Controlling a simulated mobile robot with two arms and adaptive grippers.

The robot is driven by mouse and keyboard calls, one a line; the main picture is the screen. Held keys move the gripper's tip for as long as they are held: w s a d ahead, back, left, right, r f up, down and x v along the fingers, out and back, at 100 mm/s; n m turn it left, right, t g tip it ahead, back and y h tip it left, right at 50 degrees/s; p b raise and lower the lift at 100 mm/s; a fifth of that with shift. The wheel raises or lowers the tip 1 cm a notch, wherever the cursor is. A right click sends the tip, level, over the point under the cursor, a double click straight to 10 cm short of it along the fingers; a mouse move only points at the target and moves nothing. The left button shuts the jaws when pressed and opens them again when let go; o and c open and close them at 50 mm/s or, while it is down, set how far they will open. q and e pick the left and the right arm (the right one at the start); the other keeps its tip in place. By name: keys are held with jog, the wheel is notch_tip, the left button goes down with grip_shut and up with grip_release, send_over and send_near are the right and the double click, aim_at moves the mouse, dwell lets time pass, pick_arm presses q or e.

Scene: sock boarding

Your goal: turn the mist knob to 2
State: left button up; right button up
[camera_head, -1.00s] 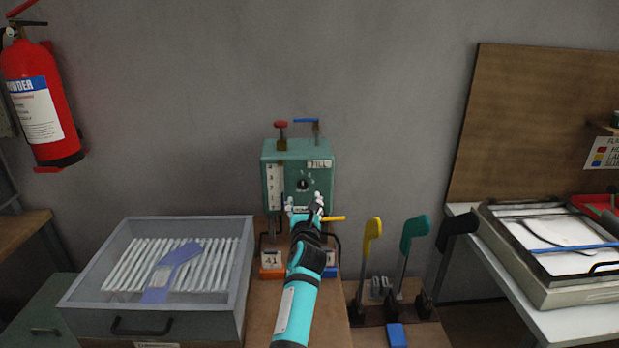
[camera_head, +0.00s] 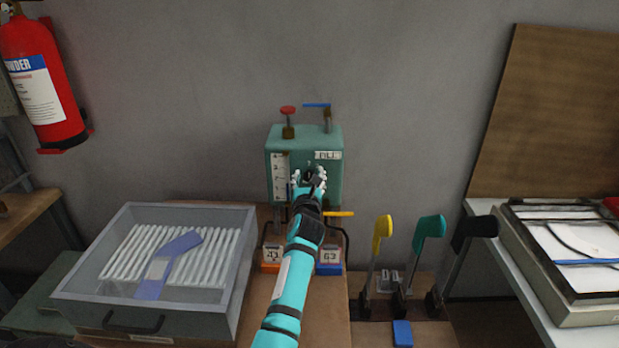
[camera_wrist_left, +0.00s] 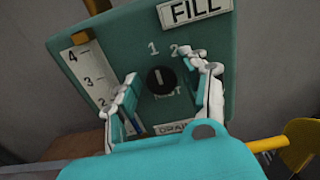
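The mist knob (camera_wrist_left: 161,81) is a small round black dial with a pale line on the front of a green box (camera_head: 332,183). In the left wrist view the line stands roughly upright, nearer the printed 1 than the 2 at its right. The word below the knob is partly legible as MIST. My left gripper (camera_wrist_left: 172,74) is open, with a finger on either side of the knob and a visible gap to each. In the head view the left gripper (camera_head: 309,181) is in front of the box face and covers part of the dial. My right gripper is not in view.
The box carries a red-topped valve (camera_head: 288,110), a blue lever (camera_head: 317,105), a FILL label and a yellow lever (camera_head: 339,213) at its lower right. A grey tray (camera_head: 235,270) of white strips stands left. Yellow, teal and black upright forms (camera_head: 428,229) stand right.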

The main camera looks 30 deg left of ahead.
pick_arm(q)
grip_shut()
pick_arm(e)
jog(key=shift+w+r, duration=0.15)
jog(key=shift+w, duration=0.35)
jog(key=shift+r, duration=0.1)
pick_arm(q)
jog(key=m+p, duration=0.3)
jog(key=shift+w+r+m, duration=0.1)
jog(key=shift+r+m, duration=0.1)
jog(key=shift+m, duration=0.1)
jog(key=m+p, duration=0.3)
jog(key=shift+f, duration=0.1)
jog(key=shift+d+f+m+p, duration=0.1)
jog(key=shift+m+p, duration=0.55)
jog(key=shift+m, duration=0.45)
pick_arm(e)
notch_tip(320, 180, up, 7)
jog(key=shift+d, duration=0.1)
